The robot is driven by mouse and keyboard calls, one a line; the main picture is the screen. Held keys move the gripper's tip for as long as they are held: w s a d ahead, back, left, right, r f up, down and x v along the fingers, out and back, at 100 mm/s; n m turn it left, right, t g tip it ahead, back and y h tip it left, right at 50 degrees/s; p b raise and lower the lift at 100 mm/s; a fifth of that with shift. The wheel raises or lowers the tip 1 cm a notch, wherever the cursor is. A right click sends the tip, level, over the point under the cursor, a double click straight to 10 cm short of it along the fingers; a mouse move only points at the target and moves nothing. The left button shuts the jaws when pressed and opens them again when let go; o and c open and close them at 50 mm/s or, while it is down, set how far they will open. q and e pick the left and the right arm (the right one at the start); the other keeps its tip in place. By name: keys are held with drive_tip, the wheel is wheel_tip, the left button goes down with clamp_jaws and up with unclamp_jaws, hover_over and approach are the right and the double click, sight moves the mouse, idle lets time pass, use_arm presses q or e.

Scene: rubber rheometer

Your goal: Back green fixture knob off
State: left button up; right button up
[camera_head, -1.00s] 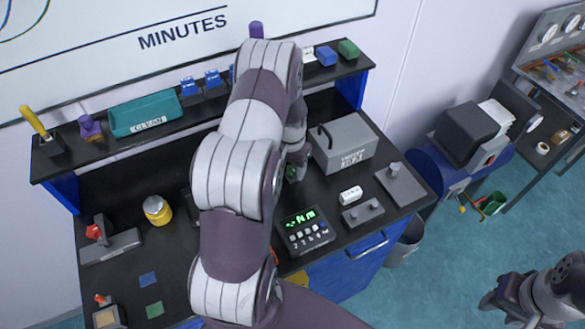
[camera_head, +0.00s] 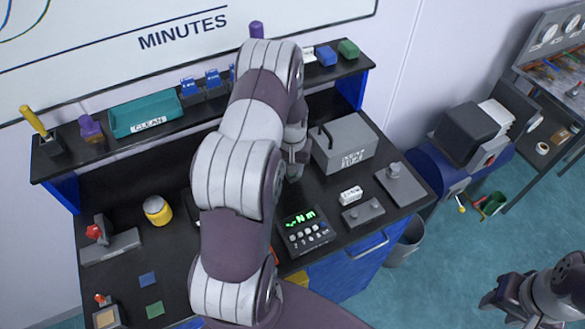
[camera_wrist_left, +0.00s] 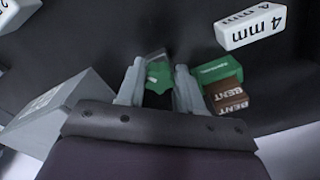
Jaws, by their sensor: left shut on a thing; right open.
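The green fixture knob (camera_wrist_left: 159,76) shows in the left wrist view between the two fingertips of my left gripper (camera_wrist_left: 158,88), which is shut on it. A grey piece shows just behind the knob. In the head view my left arm comes down over the bench, and its gripper (camera_head: 295,168) is beside the grey box; the knob is hidden there. My right gripper (camera_head: 492,301) is at the lower right of the head view, open, empty and away from the bench.
A grey box (camera_head: 345,143) stands right of my left gripper. A white 4 mm block (camera_wrist_left: 254,25), a green block (camera_wrist_left: 218,71) and a brown BENT block (camera_wrist_left: 231,98) lie nearby. A meter with green digits (camera_head: 305,231) and a grey plate (camera_head: 401,184) are on the bench.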

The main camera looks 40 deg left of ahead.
use_arm(q)
drive_tip(key=n, duration=0.4)
drive_tip(key=shift+d+n, duration=0.1)
drive_tip(key=shift+n, duration=0.2)
drive_tip(key=shift+n, duration=0.7)
drive_tip(key=o, duration=1)
drive_tip(key=shift+w, duration=0.1)
drive_tip(key=shift+r, duration=0.1)
wheel_tip(320, 180, up, 7)
drive_tip(key=p, duration=0.5)
